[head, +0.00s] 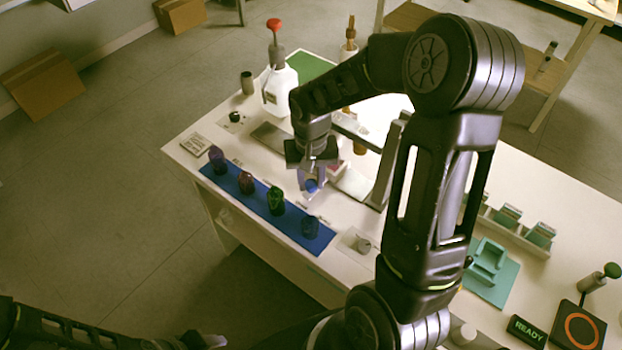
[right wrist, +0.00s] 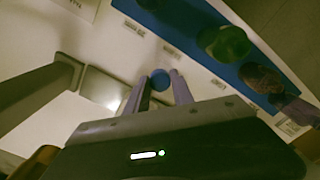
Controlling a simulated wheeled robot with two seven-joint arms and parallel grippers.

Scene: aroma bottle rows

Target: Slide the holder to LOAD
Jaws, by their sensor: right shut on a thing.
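My right gripper (head: 312,187) points down over the white table and is shut on a blue knob (head: 311,186). In the right wrist view the round blue knob (right wrist: 161,79) sits between the two fingertips. The knob seems to belong to the holder, whose body is mostly hidden by my gripper. A shiny metal plate (head: 353,183) lies beside it, and it also shows in the right wrist view (right wrist: 103,90). Small labels lie on the table, but I cannot read LOAD on any. My left arm shows at the lower left, and its gripper (head: 203,341) is only partly visible.
A blue mat (head: 232,188) with several dark coloured bottles lies along the near edge. A white bottle with a red top (head: 279,85) stands behind. A grey upright post (head: 388,160) stands right of the gripper. A READY sign (head: 527,331) is at the right.

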